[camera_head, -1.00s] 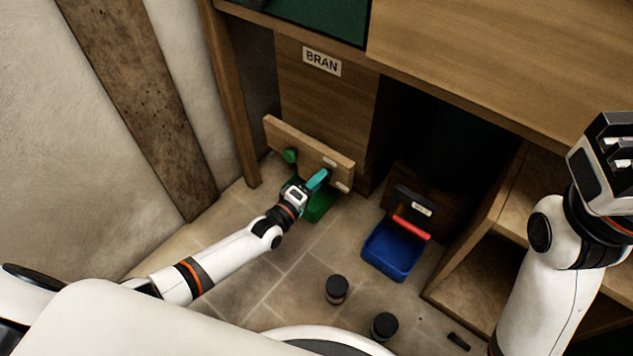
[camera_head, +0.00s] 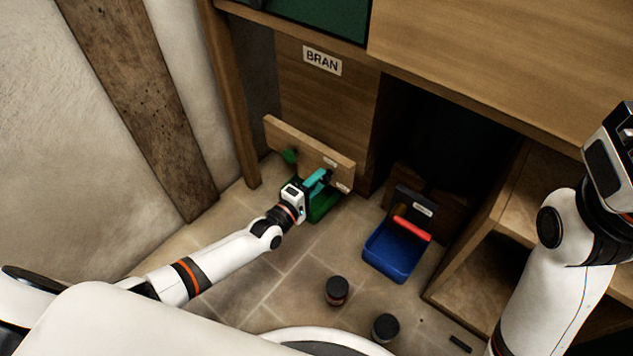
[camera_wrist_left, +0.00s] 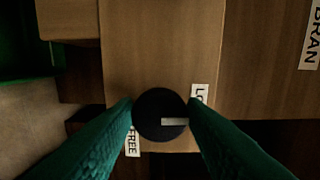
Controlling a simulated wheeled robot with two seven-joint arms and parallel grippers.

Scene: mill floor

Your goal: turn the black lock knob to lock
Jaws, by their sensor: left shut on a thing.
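The black lock knob (camera_wrist_left: 160,115) is round with a white pointer line, on a wooden board (camera_head: 285,138) below the BRAN sign. In the left wrist view the line points right. A partly covered label starting "LO" (camera_wrist_left: 199,92) is at the knob's upper right, and a FREE label (camera_wrist_left: 132,140) is at its lower left. My left gripper (camera_head: 322,178) has teal fingers shut on the knob, one on each side; they also show in the left wrist view (camera_wrist_left: 160,116). My right gripper (camera_head: 610,150) is at the right edge, partly cut off, away from the board.
A green bin (camera_head: 322,207) sits under the board. A blue bin (camera_head: 392,252) with a red bar (camera_head: 411,229) stands to its right. Two dark-topped jars (camera_head: 337,290) (camera_head: 385,327) and a small black piece (camera_head: 460,344) are on the tiled floor. A wooden post is left.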

